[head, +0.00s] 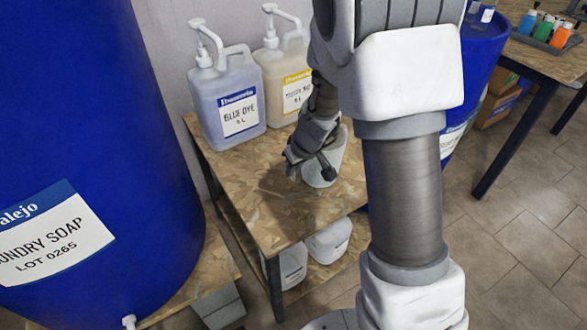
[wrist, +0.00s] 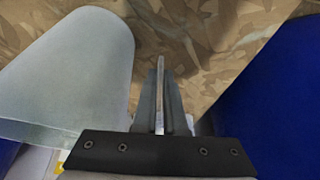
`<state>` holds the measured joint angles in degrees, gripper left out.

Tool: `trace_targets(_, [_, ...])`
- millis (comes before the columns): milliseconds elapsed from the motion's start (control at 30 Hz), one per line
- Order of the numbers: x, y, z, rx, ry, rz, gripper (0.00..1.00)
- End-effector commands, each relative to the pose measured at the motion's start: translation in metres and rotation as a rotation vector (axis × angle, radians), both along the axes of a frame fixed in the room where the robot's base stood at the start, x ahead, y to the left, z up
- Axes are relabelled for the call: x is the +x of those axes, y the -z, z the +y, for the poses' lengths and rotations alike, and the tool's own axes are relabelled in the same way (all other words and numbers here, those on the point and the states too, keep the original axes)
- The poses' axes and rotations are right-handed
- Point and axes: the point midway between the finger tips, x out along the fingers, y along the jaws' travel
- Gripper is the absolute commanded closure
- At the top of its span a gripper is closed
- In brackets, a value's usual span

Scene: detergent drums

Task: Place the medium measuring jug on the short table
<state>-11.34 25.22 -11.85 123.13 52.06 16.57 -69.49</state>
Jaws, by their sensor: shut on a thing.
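The measuring jug (head: 334,158), pale and translucent, is at the low wood-board table (head: 265,205), near its right side in the head view. My gripper (head: 311,160) covers part of it. In the wrist view the jug (wrist: 70,75) fills the left side, and my gripper (wrist: 160,105) is shut on a thin pale strip beside it, seemingly the jug's handle. The jug looks roughly upright. Its base is at or just above the tabletop; I cannot tell whether it touches.
A blue dye container (head: 228,100) and a yellow-labelled container (head: 288,80) with pumps stand at the table's back. A large blue drum (head: 90,130) is at left, another (head: 481,55) behind my arm. The table's front is clear. Another table (head: 545,58) holds coloured bottles.

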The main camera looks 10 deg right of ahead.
Motion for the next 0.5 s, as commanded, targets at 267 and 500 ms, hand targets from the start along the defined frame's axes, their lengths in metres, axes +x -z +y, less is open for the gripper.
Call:
trace_targets(267, [0.0, 0.0009, 0.0, 0.0, 0.0, 0.0, 0.62])
trace_targets(500, [0.0, -0.0003, 0.0, 0.0, 0.0, 0.0, 0.62])
